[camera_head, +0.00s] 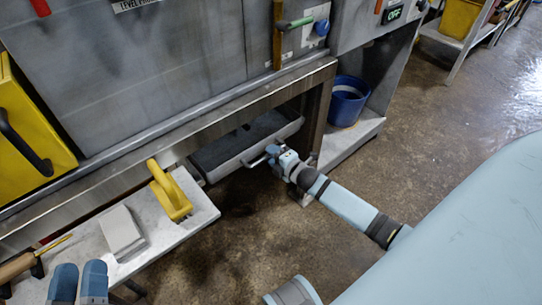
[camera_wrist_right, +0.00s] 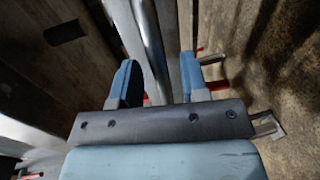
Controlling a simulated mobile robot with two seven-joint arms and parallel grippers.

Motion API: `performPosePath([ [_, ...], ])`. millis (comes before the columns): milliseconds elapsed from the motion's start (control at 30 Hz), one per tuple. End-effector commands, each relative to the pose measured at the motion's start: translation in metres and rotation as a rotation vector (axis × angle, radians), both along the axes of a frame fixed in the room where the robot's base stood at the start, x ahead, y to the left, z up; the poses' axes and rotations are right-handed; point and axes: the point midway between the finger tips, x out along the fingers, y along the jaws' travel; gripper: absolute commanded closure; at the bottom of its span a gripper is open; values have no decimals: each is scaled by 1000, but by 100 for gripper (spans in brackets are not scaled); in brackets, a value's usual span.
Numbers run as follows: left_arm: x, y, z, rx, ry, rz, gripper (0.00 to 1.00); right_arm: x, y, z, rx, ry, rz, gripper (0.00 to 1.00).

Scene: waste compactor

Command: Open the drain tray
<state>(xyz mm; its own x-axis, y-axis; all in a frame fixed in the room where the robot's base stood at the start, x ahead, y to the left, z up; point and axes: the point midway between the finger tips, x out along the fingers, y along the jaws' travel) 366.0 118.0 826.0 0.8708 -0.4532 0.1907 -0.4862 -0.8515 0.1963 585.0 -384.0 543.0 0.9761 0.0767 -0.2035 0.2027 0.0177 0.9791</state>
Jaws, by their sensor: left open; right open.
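The drain tray (camera_head: 226,168) is a dark grey, shallow tray under the front of the grey compactor, low above the floor. A thin metal handle (camera_head: 256,161) shows at its front. My right gripper (camera_head: 270,153) is at this handle. In the right wrist view its blue fingers (camera_wrist_right: 158,78) are apart, with a shiny metal bar (camera_wrist_right: 152,45) running between them; I cannot tell whether either finger touches it. My left gripper (camera_head: 79,283) is at the lower left, open and empty, over the near edge of the pale bench, away from the tray.
The pale bench (camera_head: 195,213) holds a yellow tool (camera_head: 172,193), a white block (camera_head: 121,232) and a wooden-handled tool (camera_head: 18,267). A blue bucket (camera_head: 347,100) stands on a low shelf right of the tray. The brown floor (camera_head: 255,215) before the tray is mostly clear.

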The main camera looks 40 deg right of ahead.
Motion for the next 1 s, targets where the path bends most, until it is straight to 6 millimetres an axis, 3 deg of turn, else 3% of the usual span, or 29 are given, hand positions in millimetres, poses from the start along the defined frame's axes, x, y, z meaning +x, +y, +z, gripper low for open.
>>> performPosePath([
  [133, 1, 0, -6, 8, 18, -4, 57, 12, 1, -2, 0, 0, 0, 59],
  [433, 1, -1, -7, 10, 23, -5, 57, 14, 1, -3, 0, 1, 0, 59],
  [467, 1, -1, -7, 10, 23, -5, 57, 13, 1, -3, 0, 1, 0, 61],
  [633, 1, -1, -7, 10, 22, -5, 57, 13, 1, -3, 0, 1, 0, 100],
  [1000, 1, 0, 0, 9, 12, -3, 57, 5, 0, -1, 0, 1, 0, 100],
])
